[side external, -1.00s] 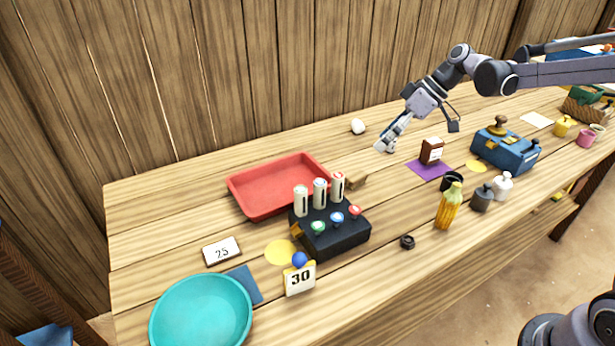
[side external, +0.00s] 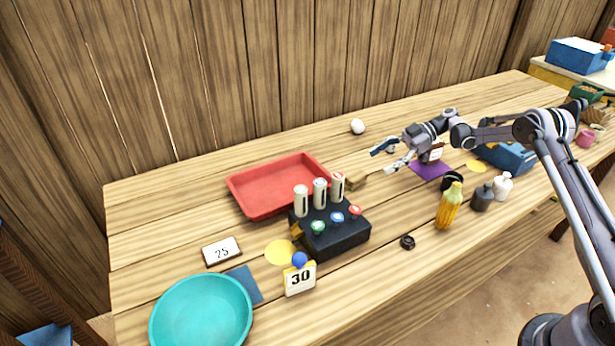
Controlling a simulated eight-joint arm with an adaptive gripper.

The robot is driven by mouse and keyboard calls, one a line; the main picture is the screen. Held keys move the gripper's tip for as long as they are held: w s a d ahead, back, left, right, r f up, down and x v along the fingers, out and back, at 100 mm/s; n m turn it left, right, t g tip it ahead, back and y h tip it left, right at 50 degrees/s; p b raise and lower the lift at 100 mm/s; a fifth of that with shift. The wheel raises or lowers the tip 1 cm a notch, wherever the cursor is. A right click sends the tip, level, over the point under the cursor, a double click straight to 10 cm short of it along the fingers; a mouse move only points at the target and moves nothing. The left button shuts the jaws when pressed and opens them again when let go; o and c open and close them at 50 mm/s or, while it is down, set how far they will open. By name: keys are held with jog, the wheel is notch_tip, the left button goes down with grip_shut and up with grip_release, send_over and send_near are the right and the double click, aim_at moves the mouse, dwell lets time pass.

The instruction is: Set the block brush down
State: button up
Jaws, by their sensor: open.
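A small brown wooden piece (side external: 357,182), which may be the block brush, lies on the table just right of the black box with upright cylinders. It is too small to be sure, and any bristles cannot be made out. My gripper (side external: 381,161) is open and empty, low over the table with its fingers pointing left. It is apart from the brown piece, to its upper right in the picture. My wrist partly hides the brown-and-white box behind it.
A red tray (side external: 236,194) lies left of the black box (side external: 345,244). A white ball (side external: 357,126) is near the wall. Bare table lies between tray and gripper.

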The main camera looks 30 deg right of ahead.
aim_at(357, 175)
jog(key=shift+x, duration=3.8)
grip_shut()
